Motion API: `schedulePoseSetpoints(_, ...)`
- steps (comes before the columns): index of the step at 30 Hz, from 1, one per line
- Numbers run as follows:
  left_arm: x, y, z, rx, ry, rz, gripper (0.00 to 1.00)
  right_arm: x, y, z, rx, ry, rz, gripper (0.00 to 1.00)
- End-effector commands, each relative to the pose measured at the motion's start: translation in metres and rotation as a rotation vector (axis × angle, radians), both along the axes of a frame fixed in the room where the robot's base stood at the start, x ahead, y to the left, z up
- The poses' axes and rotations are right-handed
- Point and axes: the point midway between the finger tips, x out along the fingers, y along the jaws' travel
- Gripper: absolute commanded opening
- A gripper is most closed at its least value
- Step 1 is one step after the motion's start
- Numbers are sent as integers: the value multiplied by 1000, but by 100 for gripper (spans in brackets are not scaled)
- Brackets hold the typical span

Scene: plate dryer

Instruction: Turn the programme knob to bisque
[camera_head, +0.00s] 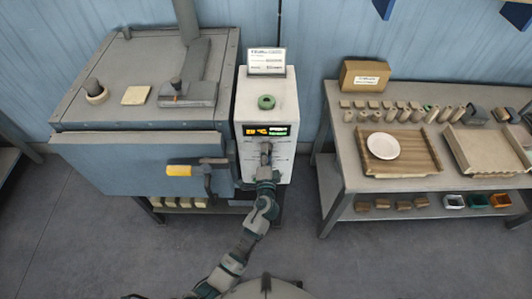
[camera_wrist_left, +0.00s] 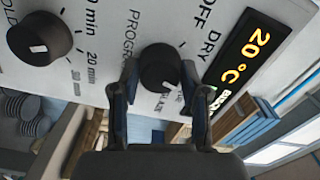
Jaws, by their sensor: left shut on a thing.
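The control panel (camera_head: 262,160) is the white front of a box beside the blue kiln. My left gripper (camera_head: 265,172) reaches it from below. In the left wrist view, the black programme knob (camera_wrist_left: 158,68) sits between the two fingers of my left gripper (camera_wrist_left: 160,88), which is shut on it. A small white mark shows on the knob's lower part. The words OFF, DRY and part of GLAZE are printed around it; other labels are hidden by the fingers. The display (camera_wrist_left: 246,62) reads 20 °C in orange, with green text partly hidden by a finger. My right gripper is not in view.
A second black knob (camera_wrist_left: 38,40), with minute marks, sits left of the programme knob. The kiln's yellow-ended handle (camera_head: 180,170) sticks out left of my arm. A work table (camera_head: 350,185) with trays stands right; open floor lies between.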

Motion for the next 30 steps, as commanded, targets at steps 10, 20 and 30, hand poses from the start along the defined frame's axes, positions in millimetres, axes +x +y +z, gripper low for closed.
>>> schedulePoseSetpoints(10,0,-2,-1,81,2,-5,10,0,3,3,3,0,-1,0)
schedulePoseSetpoints(20,-1,-2,-2,86,3,-5,10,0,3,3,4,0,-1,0)
schedulePoseSetpoints(30,0,-1,-1,85,2,-3,71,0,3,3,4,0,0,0)
